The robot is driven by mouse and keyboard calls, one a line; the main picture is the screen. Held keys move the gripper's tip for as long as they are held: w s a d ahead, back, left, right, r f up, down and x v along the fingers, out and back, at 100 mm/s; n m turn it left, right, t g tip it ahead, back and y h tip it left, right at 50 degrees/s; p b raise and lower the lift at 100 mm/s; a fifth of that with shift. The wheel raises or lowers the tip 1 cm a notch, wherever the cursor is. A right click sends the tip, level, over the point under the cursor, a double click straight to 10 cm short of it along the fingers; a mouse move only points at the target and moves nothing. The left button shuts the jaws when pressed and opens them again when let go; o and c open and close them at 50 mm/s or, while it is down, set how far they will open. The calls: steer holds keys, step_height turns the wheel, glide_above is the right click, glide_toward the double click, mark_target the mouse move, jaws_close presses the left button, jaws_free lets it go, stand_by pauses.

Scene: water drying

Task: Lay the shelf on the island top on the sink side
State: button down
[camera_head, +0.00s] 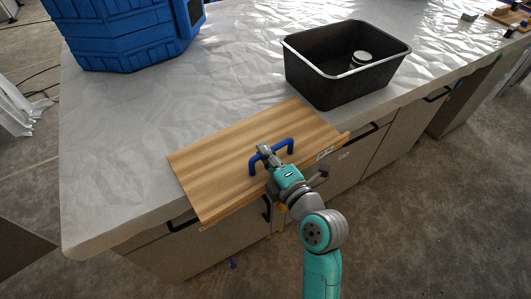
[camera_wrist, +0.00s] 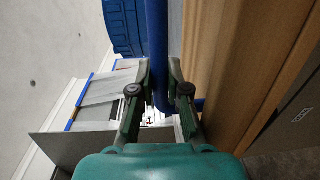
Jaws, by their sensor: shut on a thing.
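The shelf is a wood-grain board (camera_head: 225,160) with a blue handle (camera_head: 290,146) on its upper face. In the head view it lies flat over the front edge of the island top (camera_head: 110,150), its near side overhanging the cabinet fronts. I cannot tell whether it touches the top. My gripper (camera_head: 266,153) is shut on the handle. In the wrist view the blue handle bar (camera_wrist: 157,40) passes between my fingertips (camera_wrist: 161,75), and the board (camera_wrist: 225,50) fills the right side.
A black basin (camera_head: 340,85) with a small round item (camera_head: 361,59) inside stands right of the board. A large blue case (camera_head: 125,35) stands at the back left. The wrinkled top is clear left of and behind the board. Cabinet handles (camera_head: 360,134) protrude below the edge.

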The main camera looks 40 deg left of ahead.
steer(key=shift+f, duration=0.1)
stand_by(0.3)
steer(key=c, duration=1.2)
jaws_free()
steer(key=shift+f, duration=0.1)
steer(key=shift+o, duration=0.2)
steer(key=v, duration=1.2)
steer(key=shift+s, duration=0.1)
